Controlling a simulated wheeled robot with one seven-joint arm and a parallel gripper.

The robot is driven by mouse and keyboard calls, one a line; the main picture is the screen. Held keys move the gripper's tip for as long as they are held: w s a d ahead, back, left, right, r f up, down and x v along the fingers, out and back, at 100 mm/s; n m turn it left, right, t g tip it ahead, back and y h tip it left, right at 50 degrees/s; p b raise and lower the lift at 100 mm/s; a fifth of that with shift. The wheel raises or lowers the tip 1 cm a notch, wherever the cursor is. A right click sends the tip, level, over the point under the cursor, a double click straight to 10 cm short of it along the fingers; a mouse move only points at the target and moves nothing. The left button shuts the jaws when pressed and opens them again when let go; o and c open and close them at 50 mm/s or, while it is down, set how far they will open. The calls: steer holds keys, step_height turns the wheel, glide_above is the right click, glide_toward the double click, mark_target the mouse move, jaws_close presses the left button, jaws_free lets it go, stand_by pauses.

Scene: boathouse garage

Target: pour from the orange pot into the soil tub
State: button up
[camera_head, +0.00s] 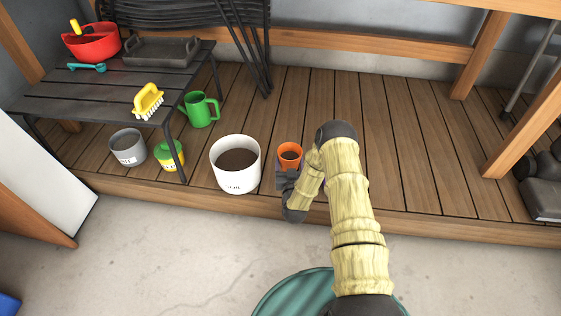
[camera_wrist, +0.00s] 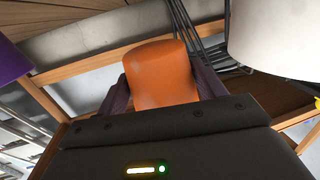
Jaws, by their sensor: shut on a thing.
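The orange pot (camera_head: 290,151) is upright in the head view, with dark contents showing below its rim. My gripper (camera_head: 288,175) is shut on it from the near side. In the wrist view the pot (camera_wrist: 160,73) sits between the two purple-sided fingers of my gripper (camera_wrist: 165,90). The soil tub (camera_head: 234,181) is a white round tub with dark soil inside, standing on the wooden deck just left of the pot. Its white wall also shows at the upper right of the wrist view (camera_wrist: 275,38). The pot is beside the tub, not over it. My gripper hides the pot's lower part.
A dark slatted bench (camera_head: 130,78) at left carries a red bowl (camera_head: 92,46), a grey tray (camera_head: 160,52) and a yellow brush (camera_head: 148,100). A green watering can (camera_head: 199,111), a grey pot (camera_head: 128,150) and a yellow-green pot (camera_head: 167,158) stand left of the tub. The deck (camera_head: 420,150) at right is clear.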

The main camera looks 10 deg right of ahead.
steer(key=s+r+y+p, duration=0.1)
steer(key=s+r+p, duration=0.2)
steer(key=r+p, duration=0.5)
steer(key=s+r+n+y+p, duration=0.1)
steer(key=s+r+p, duration=0.2)
steer(key=r+p, duration=0.5)
step_height(320, 180, up, 4)
steer(key=shift+s+a+f+p, duration=0.1)
steer(key=shift+s+a+p, duration=0.05)
steer(key=shift+s+p, duration=0.15)
